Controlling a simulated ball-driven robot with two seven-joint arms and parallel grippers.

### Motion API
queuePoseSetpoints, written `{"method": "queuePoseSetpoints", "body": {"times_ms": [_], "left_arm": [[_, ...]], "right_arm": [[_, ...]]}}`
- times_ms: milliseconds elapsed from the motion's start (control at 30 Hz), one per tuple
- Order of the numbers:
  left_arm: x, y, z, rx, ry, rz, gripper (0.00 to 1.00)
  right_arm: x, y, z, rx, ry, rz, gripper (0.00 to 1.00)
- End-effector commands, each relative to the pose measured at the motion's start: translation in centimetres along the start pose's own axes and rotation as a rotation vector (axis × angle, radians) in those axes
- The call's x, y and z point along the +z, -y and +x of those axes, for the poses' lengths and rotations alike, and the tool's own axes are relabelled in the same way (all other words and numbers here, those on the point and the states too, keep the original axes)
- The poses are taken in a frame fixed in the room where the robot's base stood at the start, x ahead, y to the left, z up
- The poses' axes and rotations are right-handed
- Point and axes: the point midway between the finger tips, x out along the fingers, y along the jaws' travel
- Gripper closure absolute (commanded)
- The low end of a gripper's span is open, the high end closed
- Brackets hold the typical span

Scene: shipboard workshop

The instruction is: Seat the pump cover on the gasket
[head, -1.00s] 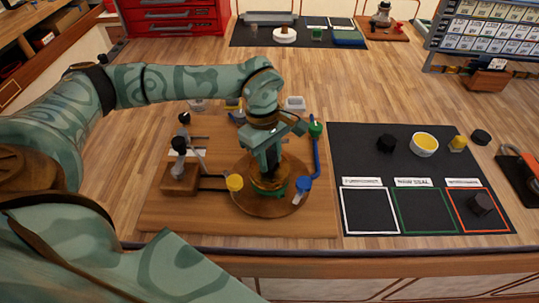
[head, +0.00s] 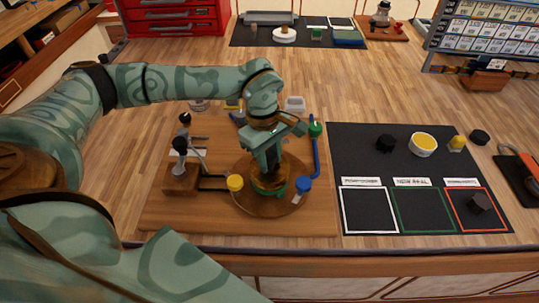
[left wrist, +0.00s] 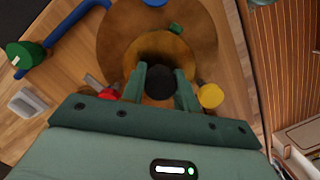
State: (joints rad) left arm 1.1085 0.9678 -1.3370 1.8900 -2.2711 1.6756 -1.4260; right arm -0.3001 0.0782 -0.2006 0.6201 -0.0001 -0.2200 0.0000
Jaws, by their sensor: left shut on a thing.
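My left gripper (head: 270,181) is over the middle of the pump on the round wooden plate (head: 241,200). In the left wrist view its two fingers (left wrist: 160,88) are shut on the dark round knob (left wrist: 160,82) of the pump cover. The cover is a brass-brown disc (left wrist: 158,46) below the fingers. A green rim (head: 274,193) shows under it in the head view; a green bit (left wrist: 175,29) shows at its edge in the wrist view. The gasket is hidden, and I cannot tell whether the cover touches what lies below. My right gripper is not in view.
A yellow knob (head: 235,182), a blue knob (head: 304,184) and a green knob with a blue pipe (head: 316,150) stand close around the pump. A black-topped stand (head: 180,168) is at its left. A dark mat (head: 350,150) with several parts lies to the right.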

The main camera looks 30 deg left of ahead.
Motion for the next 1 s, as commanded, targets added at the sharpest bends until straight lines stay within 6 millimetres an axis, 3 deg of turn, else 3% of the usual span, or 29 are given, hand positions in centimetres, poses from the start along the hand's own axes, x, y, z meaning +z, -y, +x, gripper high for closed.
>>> {"method": "queuePoseSetpoints", "body": {"times_ms": [900, 933, 1000], "left_arm": [[-0.2, 0.0, 1.7, 0.001, 0.0, 0.0, 1.0], [-0.2, 0.0, 1.7, 0.001, 0.0, 0.0, 0.62], [-0.2, 0.0, 1.6, 0.001, 0.0, 0.0, 0.45]], "right_arm": [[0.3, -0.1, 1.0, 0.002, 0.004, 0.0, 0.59], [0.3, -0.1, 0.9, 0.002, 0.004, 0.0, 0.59], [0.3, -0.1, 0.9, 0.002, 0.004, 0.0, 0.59]]}}
